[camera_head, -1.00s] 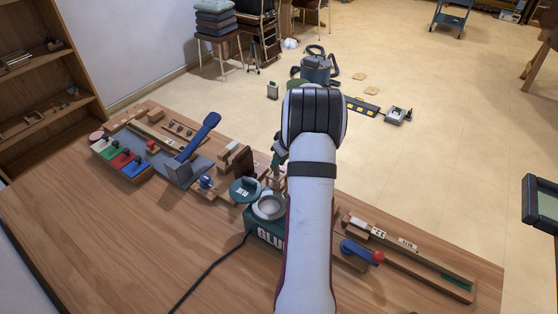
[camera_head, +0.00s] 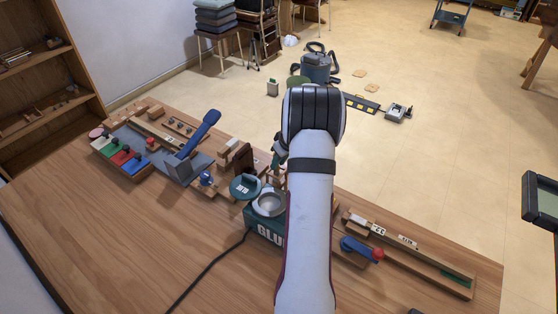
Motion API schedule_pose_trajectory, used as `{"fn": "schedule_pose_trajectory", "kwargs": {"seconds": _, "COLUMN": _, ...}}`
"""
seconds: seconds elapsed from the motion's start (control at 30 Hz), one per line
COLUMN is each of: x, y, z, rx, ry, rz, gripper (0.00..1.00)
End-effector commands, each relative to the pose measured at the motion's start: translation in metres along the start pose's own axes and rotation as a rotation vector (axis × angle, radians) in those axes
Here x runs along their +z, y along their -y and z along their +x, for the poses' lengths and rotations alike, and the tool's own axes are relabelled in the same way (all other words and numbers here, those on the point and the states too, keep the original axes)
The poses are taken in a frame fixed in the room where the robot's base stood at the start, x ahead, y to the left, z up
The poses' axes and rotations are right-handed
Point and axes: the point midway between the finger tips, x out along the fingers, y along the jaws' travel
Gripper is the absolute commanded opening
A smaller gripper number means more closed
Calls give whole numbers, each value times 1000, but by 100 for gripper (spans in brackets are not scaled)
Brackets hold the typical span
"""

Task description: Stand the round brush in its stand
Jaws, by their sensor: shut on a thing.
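My arm (camera_head: 312,220) rises from the bottom centre and covers the middle of the bench. Its dark rounded joint (camera_head: 313,115) is at the top. My gripper and whatever it holds are hidden behind the arm. I cannot make out the round brush or its stand. A dark green part (camera_head: 279,148) shows just left of the arm, above small wooden pieces; I cannot tell what it is.
On the wooden bench (camera_head: 130,225) a green glue pot (camera_head: 262,228) stands left of my arm, beside a round green lid (camera_head: 244,187). A long wooden rail (camera_head: 425,262) lies at right. Coloured blocks (camera_head: 122,157) and a blue-handled tool (camera_head: 199,133) are at left.

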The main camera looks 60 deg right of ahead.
Motion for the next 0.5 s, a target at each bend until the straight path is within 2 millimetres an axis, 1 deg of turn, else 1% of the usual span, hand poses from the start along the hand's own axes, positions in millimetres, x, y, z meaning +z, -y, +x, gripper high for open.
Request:
{"fn": "schedule_pose_trajectory", "kwargs": {"seconds": 0.27, "x": 0, "y": 0, "z": 0, "rx": 0, "ry": 0, "rz": 0, "gripper": 0}}
{"fn": "schedule_pose_trajectory", "kwargs": {"seconds": 0.3, "x": 0, "y": 0, "z": 0, "rx": 0, "ry": 0, "rz": 0, "gripper": 26}}
{"fn": "schedule_pose_trajectory", "kwargs": {"seconds": 0.47, "x": 0, "y": 0, "z": 0, "rx": 0, "ry": 0, "rz": 0, "gripper": 55}}
{"fn": "schedule_pose_trajectory", "kwargs": {"seconds": 0.5, "x": 0, "y": 0, "z": 0, "rx": 0, "ry": 0, "rz": 0, "gripper": 58}}
